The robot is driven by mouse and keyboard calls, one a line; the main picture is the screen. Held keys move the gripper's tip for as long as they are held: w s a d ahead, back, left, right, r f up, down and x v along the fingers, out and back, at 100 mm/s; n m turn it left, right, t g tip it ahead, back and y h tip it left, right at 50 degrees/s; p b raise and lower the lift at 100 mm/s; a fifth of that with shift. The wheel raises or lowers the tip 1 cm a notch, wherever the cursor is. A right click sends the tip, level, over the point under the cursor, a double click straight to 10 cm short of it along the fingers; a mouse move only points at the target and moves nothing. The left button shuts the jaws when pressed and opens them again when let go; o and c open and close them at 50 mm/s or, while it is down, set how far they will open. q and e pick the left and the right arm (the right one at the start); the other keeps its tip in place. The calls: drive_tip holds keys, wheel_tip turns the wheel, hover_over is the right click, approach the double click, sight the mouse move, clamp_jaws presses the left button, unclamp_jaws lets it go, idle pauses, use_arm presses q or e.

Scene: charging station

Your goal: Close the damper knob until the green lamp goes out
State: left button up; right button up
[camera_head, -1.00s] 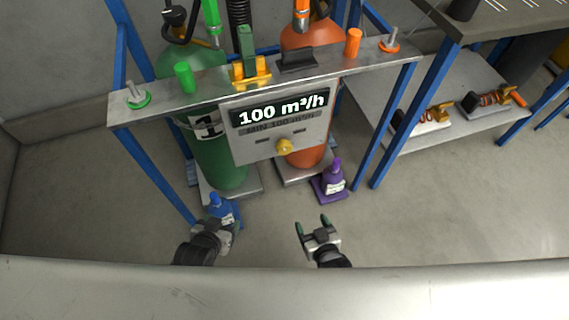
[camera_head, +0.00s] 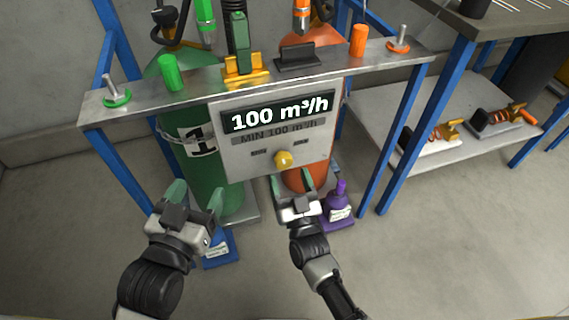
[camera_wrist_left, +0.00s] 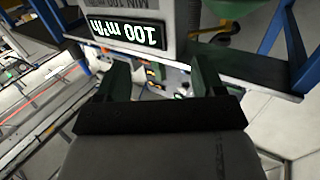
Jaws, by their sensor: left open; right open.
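The yellow damper knob (camera_head: 283,158) sits low on the grey panel (camera_head: 233,167), below a display (camera_head: 279,113) reading "100 m³/h". My right gripper (camera_head: 292,186) is open and empty, just below the knob and apart from it. My left gripper (camera_head: 196,196) is open and empty, lower left of the panel in front of the green cylinder (camera_head: 222,182). The left wrist view shows its spread fingers (camera_wrist_left: 158,82) with the display (camera_wrist_left: 130,33) upside down beyond them. I cannot make out a lit green lamp.
A metal shelf (camera_head: 200,85) on blue legs carries the panel, green and orange pegs and a yellow holder (camera_head: 245,70). An orange cylinder (camera_head: 305,177), a purple bottle (camera_head: 340,205) and a blue object (camera_head: 221,250) stand low nearby. The floor to the right is clear.

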sight(285, 164)
use_arm(q)
drive_tip(key=shift+d+r+t+h+b, duration=0.15)
drive_tip(key=shift+r+t+h+b, duration=0.05)
drive_tip(key=shift+r+t, duration=0.4)
drive_tip(key=shift+d+r+t+h+b, duration=0.1)
drive_tip(key=shift+r+t+h+b, duration=0.1)
drive_tip(key=shift+r+t, duration=0.4)
use_arm(e)
drive_tip(key=shift+x, duration=2.25)
use_arm(q)
drive_tip(key=shift+r, duration=0.1)
use_arm(e)
drive_tip(key=c, duration=0.9)
drive_tip(key=n+y+p, duration=0.1)
drive_tip(key=n, duration=0.3)
drive_tip(key=shift+g+y+p, duration=0.35)
drive_tip(key=shift+g+y, duration=0.05)
drive_tip(key=shift+f+n, duration=0.1)
drive_tip(key=shift+n, duration=0.2)
use_arm(q)
drive_tip(key=f+g, duration=0.3)
drive_tip(key=a+f+g+y, duration=0.1)
drive_tip(key=shift+s+f, duration=0.25)
drive_tip(key=shift+f, duration=0.15)
use_arm(e)
drive_tip(key=o, duration=0.9)
